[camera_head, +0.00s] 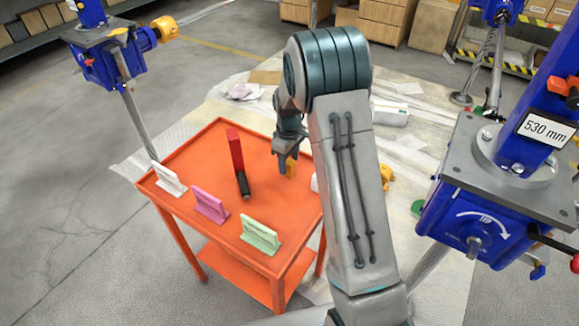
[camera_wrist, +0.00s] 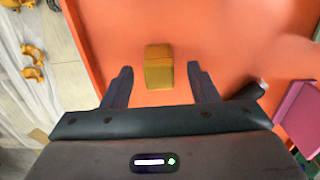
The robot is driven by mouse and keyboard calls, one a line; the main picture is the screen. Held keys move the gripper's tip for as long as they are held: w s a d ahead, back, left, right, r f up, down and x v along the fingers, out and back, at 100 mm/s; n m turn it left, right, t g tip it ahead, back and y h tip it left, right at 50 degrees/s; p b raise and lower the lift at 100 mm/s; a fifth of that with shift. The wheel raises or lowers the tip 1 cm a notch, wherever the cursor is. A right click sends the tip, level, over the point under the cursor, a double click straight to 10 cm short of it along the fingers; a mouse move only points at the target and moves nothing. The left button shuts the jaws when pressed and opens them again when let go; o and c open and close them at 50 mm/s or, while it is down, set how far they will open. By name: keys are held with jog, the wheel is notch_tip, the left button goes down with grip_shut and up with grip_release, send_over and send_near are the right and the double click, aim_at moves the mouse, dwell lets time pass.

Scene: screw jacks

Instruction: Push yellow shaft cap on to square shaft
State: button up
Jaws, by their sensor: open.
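A yellow shaft cap (camera_head: 291,168) stands on the orange table near its right side, partly hidden by my gripper in the head view. In the wrist view the cap (camera_wrist: 158,66) sits between and slightly beyond my two fingers. My gripper (camera_wrist: 159,70) is open, one finger on each side of the cap with a gap to both; it also shows in the head view (camera_head: 284,163). The blue screw jack (camera_head: 470,215) at right has a short grey shaft stub (camera_head: 473,247) on its front, bare; its square shape is too small to tell.
The orange table (camera_head: 200,152) also holds a red-and-black tool (camera_head: 237,160) and white (camera_head: 168,180), pink (camera_head: 210,206) and green (camera_head: 260,235) holders. Yellow parts (camera_wrist: 32,60) lie on the floor sheet.

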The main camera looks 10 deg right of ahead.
aim_at(289, 161)
jog(key=shift+f, duration=1.5)
jog(key=c, duration=1.1)
jog(key=shift+o, duration=0.2)
jog(key=shift+r, duration=0.1)
